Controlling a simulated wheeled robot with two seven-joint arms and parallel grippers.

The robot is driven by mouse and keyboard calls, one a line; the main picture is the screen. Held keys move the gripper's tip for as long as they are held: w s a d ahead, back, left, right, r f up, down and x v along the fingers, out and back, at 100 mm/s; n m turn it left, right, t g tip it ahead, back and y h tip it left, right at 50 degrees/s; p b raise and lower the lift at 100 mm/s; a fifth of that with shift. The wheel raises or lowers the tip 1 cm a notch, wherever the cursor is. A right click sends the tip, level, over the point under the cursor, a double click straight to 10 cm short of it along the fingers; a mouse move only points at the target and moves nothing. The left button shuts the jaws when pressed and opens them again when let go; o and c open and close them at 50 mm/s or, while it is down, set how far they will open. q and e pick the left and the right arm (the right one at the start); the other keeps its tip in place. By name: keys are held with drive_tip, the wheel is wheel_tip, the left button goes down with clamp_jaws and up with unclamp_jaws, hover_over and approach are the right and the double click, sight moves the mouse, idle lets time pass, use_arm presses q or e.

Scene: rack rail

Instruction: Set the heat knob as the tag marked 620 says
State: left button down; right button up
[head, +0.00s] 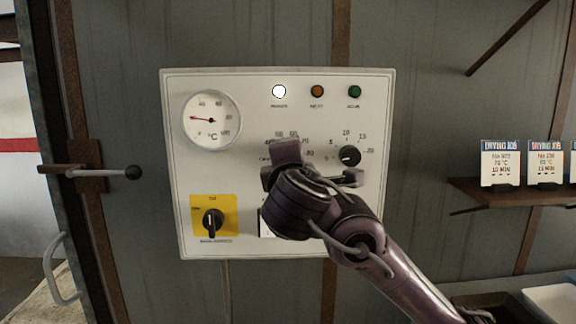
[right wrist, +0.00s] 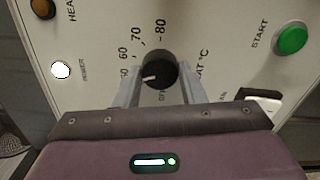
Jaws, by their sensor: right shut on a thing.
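The heat knob (right wrist: 160,65) is black and round with a white pointer line. In the right wrist view its pointer is toward the picture's left, near the 50 end of the scale. My right gripper (right wrist: 161,86) is shut on this knob, one finger on each side. In the head view my right gripper (head: 286,160) covers the heat knob and part of its scale. Drying job tags (head: 500,163) and (head: 545,163) stand on the right shelf; their numbers are too small to read surely. My left gripper is not in view.
The white control panel (head: 250,85) carries a round thermometer (head: 212,120), lamps along the top, a black timer knob (head: 349,156) and a yellow main switch plate (head: 228,205). The shelf (head: 520,195) juts out at the right. A lever (head: 105,172) sticks out at the left.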

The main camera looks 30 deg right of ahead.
drive_tip(key=shift+f, duration=0.1)
idle(0.3)
drive_tip(key=o, duration=1)
drive_tip(key=b+v, duration=0.1)
drive_tip(key=v, duration=0.6)
drive_tip(key=shift+s+a, duration=0.25)
drive_tip(key=shift+s, duration=0.05)
